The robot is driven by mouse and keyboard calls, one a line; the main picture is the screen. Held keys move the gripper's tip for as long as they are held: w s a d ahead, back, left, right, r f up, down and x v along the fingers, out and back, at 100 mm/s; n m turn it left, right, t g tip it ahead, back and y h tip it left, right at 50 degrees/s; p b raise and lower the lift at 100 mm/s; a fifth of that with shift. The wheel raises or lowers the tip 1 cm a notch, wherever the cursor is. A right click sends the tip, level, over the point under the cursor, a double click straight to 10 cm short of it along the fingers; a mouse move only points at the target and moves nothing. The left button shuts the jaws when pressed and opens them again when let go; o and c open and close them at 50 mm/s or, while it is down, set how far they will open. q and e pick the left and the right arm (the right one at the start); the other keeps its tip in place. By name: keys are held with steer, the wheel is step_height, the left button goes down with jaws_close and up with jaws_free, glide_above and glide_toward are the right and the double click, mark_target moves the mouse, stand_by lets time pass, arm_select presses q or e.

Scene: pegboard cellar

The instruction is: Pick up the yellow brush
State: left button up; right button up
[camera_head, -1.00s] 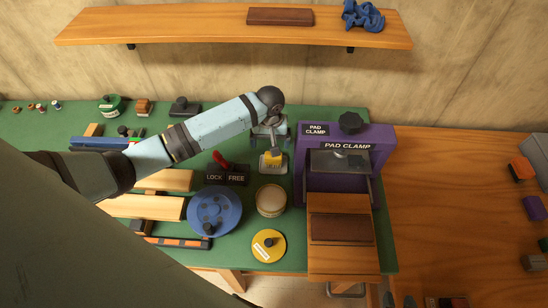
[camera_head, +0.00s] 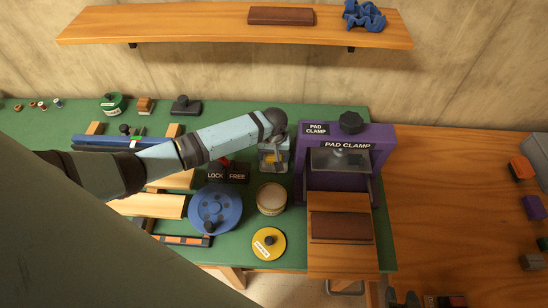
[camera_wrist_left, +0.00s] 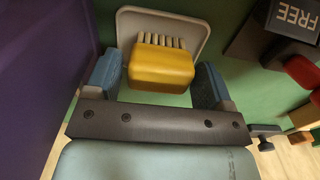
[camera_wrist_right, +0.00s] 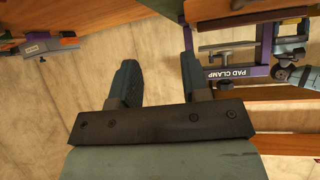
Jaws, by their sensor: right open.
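The yellow brush (camera_wrist_left: 162,68) has pale bristles and lies on a light grey tray (camera_wrist_left: 190,22) on the green bench top. My left gripper (camera_wrist_left: 157,82) is open, with one blue finger on each side of the brush; I cannot tell whether either finger touches it. In the head view my left gripper (camera_head: 273,155) is beside the purple pad clamp and hides most of the brush. My right gripper (camera_wrist_right: 160,82) is open and empty, away from the brush.
The purple pad clamp (camera_head: 384,140) stands close to the right of my left gripper. The LOCK/FREE block (camera_head: 227,177) with a red lever is to its left. A round wooden pot (camera_head: 271,199), a blue disc (camera_head: 216,208) and a yellow disc (camera_head: 268,244) lie in front.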

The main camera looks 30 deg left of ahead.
arm_select(q)
steer(key=c, duration=0.6)
steer(key=shift+r, duration=0.15)
step_height(320, 180, up, 20)
steer(key=shift+f+b, duration=0.1)
steer(key=shift+b, duration=0.4)
steer(key=shift+o, duration=0.2)
